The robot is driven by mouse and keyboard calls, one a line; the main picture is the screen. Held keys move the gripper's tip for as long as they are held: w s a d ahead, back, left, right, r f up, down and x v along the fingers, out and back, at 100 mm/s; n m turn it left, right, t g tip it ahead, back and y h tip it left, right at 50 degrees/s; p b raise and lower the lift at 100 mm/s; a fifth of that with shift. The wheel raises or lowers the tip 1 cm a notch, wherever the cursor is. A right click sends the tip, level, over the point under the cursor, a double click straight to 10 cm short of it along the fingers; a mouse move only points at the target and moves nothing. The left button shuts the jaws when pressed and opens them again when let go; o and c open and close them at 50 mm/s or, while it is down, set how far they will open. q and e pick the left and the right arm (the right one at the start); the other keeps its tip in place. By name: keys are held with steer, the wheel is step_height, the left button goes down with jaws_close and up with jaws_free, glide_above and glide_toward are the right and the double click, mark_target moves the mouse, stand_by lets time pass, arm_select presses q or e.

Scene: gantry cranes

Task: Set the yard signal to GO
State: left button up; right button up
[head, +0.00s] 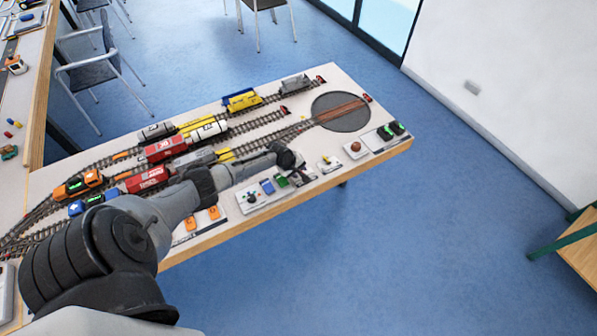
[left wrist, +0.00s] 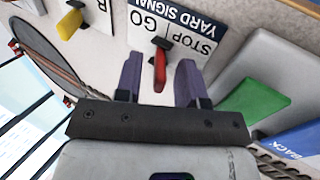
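I cannot tell which word the lever is set to. My left gripper (left wrist: 158,84) is open, with one purple finger on each side of the red handle and visible gaps between. In the head view my left arm reaches over the table to the control panels at its front edge, and partly hides them. My right gripper is not in view.
A yellow lever (left wrist: 70,22) stands on the neighbouring plate. On the other side are a green button (left wrist: 254,102) and a blue "BACK" button (left wrist: 300,140). Model tracks with wagons and a round turntable (head: 349,122) lie behind the panels.

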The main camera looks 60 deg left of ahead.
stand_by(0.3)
arm_select(q)
jaws_close()
